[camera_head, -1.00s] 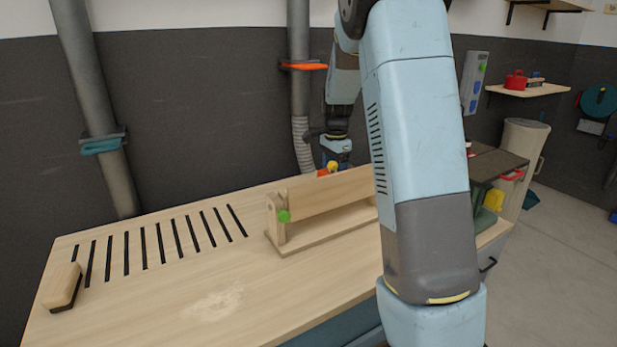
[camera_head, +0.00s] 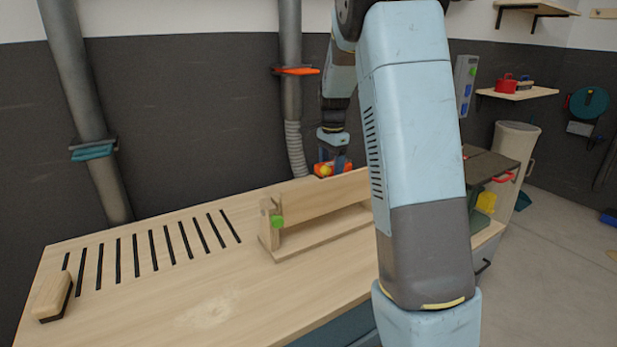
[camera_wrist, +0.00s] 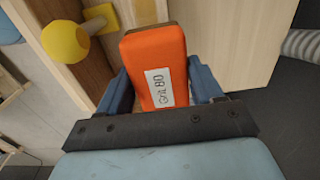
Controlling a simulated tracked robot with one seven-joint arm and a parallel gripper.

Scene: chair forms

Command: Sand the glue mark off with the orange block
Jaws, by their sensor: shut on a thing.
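In the head view the orange block (camera_head: 340,166) shows just above the far edge of the upright wooden panel (camera_head: 325,197), under my gripper (camera_head: 333,157). The panel stands in a wooden frame. In the wrist view the block's far end is close to pale wood; I cannot tell whether it touches. No glue mark can be made out; the panel's far face is hidden in the head view.
A yellow knob (camera_wrist: 66,43) is close left of the block. The bench (camera_head: 150,300) has black slots, a pale dusty patch (camera_head: 208,312) and a wooden block with a dark base (camera_head: 52,297) at left. Grey pipes stand behind.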

